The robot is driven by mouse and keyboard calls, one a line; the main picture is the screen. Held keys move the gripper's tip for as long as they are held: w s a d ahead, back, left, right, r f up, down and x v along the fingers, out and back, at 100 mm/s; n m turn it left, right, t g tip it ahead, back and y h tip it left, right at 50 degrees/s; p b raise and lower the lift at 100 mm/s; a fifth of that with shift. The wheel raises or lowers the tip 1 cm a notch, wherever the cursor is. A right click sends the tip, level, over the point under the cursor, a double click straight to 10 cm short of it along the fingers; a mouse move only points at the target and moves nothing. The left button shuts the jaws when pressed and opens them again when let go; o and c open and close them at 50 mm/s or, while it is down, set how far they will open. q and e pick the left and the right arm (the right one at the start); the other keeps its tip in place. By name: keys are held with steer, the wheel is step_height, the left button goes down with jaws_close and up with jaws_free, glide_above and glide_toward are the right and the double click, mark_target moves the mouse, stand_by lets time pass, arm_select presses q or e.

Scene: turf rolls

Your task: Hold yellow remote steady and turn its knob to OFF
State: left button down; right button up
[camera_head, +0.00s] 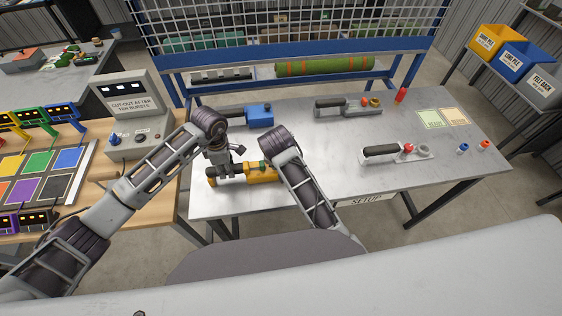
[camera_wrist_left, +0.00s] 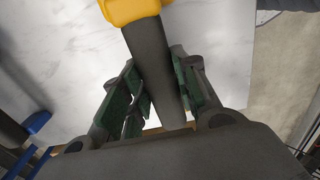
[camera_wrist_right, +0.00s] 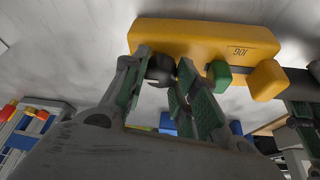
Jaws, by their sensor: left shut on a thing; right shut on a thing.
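The yellow remote (camera_head: 262,176) lies near the front left of the metal table. Its body also shows in the right wrist view (camera_wrist_right: 205,38), with a green button (camera_wrist_right: 219,76) and a yellow block (camera_wrist_right: 268,80) on its side. My left gripper (camera_head: 217,166) is shut on the remote's black handle (camera_wrist_left: 150,70) at its left end. My right gripper (camera_wrist_right: 163,75) is shut around the black knob (camera_wrist_right: 160,66), with a finger on each side. My right forearm covers the remote's right end in the head view. I cannot read the knob's setting.
A blue remote (camera_head: 260,114) lies behind the yellow one. Two grey remotes (camera_head: 345,107) (camera_head: 394,153) lie to the right. A control box (camera_head: 131,110) stands on the wooden table at left. Labelled bins (camera_head: 498,42) stand at far right. The table's right part has free room.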

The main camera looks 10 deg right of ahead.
arm_select(q)
steer(key=shift+f, duration=0.15)
arm_select(e)
steer(key=o, duration=1)
steer(key=shift+v, duration=3.8)
arm_select(q)
steer(key=c, duration=1)
jaws_free()
steer(key=shift+r, duration=0.2)
